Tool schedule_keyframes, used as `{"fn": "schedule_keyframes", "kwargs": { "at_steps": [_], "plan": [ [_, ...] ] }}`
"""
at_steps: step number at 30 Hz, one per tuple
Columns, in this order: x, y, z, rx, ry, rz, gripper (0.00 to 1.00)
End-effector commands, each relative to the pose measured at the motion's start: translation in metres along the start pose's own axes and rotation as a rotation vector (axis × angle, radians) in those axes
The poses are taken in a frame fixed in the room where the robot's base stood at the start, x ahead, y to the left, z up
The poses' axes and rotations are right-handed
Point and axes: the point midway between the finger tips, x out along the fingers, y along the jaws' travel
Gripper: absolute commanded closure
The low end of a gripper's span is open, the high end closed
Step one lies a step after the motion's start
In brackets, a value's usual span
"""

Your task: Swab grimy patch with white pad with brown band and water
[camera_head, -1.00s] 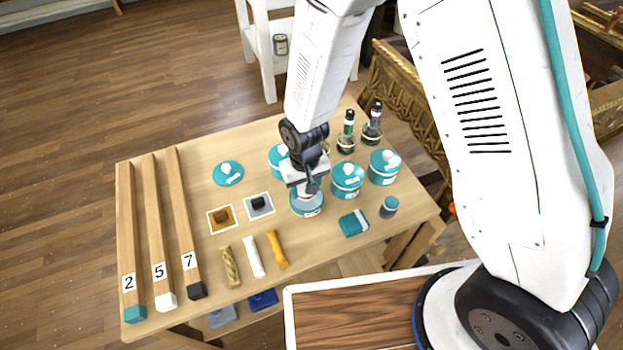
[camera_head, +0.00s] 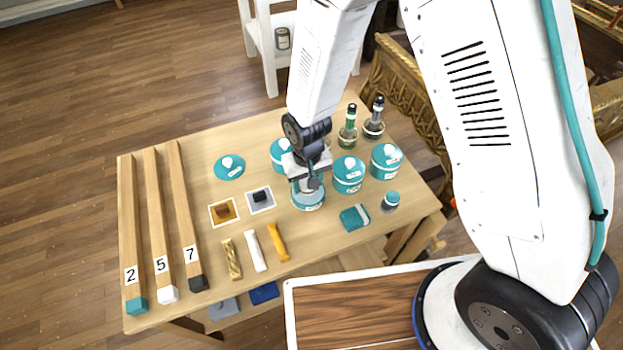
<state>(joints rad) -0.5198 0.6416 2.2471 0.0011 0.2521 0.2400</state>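My gripper (camera_head: 311,184) points down at an open teal-and-white pot (camera_head: 308,201) on the wooden table. Its fingertips are at or just above the pot's mouth; I cannot tell whether they hold anything. A teal lid (camera_head: 229,167) with a white knob lies apart to the left. No white pad with a brown band can be made out. A plain white roll (camera_head: 256,251) lies between a patterned gold roll (camera_head: 231,260) and an orange roll (camera_head: 278,243). The pot labels are too small to read, so I cannot tell which holds water. No grimy patch can be made out.
Lidded pots (camera_head: 348,176) and dark-topped bottles (camera_head: 348,128) stand close right and behind. A teal block (camera_head: 354,218) and small jar (camera_head: 390,202) are at the right front. Numbered sticks (camera_head: 157,225) lie left. Gilt carved furniture (camera_head: 394,88) stands beyond the table.

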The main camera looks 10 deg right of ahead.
Motion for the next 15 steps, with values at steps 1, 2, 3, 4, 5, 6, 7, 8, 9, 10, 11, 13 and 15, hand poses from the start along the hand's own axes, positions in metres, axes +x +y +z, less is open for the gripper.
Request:
{"fn": "schedule_keyframes", "kwargs": {
  "at_steps": [1,2,3,4,5,6,7,8,9,10,11,13,15],
  "plan": [
    [0.0007,0.0000,-0.0001,0.000,0.000,0.000,0.71],
    [0.0011,0.0000,-0.0001,0.000,0.000,0.000,0.71],
    [0.0016,0.0000,-0.0001,0.000,0.000,0.000,0.71],
    [0.0020,-0.0001,-0.0001,0.000,0.000,0.000,0.71],
    [0.0023,0.0000,-0.0001,0.000,0.000,0.000,0.71],
    [0.0028,-0.0001,-0.0001,0.000,0.000,0.000,0.71],
    [0.0032,-0.0001,-0.0001,0.000,0.000,0.000,0.71],
    [0.0036,-0.0001,-0.0001,0.000,0.000,0.000,0.71],
    [0.0041,-0.0001,0.0000,0.000,0.000,0.000,0.71],
    [0.0045,-0.0001,0.0000,0.000,0.000,0.000,0.71],
    [0.0049,-0.0001,0.0000,0.000,0.000,0.000,0.71],
    [0.0057,-0.0001,0.0000,0.000,-0.001,0.000,0.71],
    [0.0066,-0.0001,0.0000,0.000,-0.001,0.000,0.71]
  ]
}}
